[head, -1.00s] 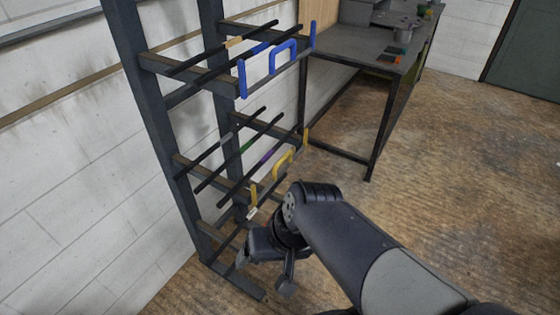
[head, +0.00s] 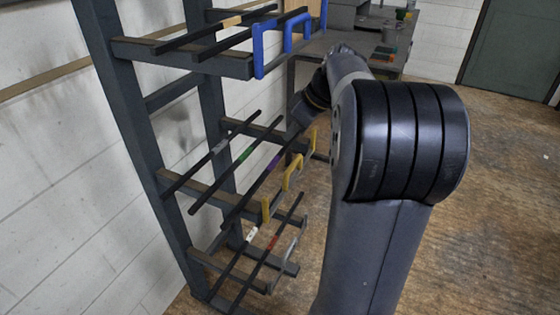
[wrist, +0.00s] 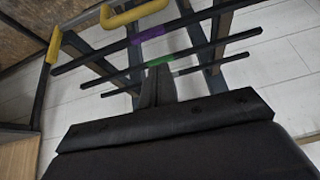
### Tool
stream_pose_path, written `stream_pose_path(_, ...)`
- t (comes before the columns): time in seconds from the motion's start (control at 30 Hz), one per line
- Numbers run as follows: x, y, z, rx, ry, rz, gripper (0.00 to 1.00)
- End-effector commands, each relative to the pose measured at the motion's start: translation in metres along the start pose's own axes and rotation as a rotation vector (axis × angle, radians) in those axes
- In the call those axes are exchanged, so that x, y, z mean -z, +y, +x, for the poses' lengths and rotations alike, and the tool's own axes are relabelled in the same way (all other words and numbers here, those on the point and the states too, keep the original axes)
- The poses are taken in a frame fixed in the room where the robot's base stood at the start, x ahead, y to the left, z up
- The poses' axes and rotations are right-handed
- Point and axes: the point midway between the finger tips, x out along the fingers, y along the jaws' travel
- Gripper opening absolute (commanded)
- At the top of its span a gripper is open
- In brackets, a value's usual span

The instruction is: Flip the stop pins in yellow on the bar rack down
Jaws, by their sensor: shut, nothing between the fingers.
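The bar rack (head: 140,130) stands at left against the wall. In the wrist view, the yellow handle (wrist: 135,14) is at the top and a yellow pin (wrist: 53,46) at upper left. My gripper (wrist: 158,75) is shut and empty, its tips in front of the bar with the green band (wrist: 185,70). In the head view my arm hides most of the gripper.
Blue pins and a blue handle (head: 295,30) are on the upper tier. The lower tier has a grey handle (head: 290,240) and bars with white and red bands. A workbench (head: 395,50) stands behind my arm. Open floor (head: 480,220) lies to the right.

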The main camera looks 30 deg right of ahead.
Motion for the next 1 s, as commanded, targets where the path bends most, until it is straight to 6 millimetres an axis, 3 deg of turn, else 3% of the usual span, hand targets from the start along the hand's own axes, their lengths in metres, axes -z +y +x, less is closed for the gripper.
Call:
stream_pose_path(0.17, -0.005, 0.015, 0.0, -0.007, 0.008, -0.039, 0.0)
stream_pose_path(0.57, -0.004, 0.015, 0.003, -0.006, 0.008, -0.042, 0.0)
stream_pose_path(0.77, -0.005, 0.015, 0.029, -0.002, 0.006, -0.043, 0.0)
stream_pose_path(1.0, -0.005, 0.015, 0.082, -0.001, 0.005, -0.042, 0.0)
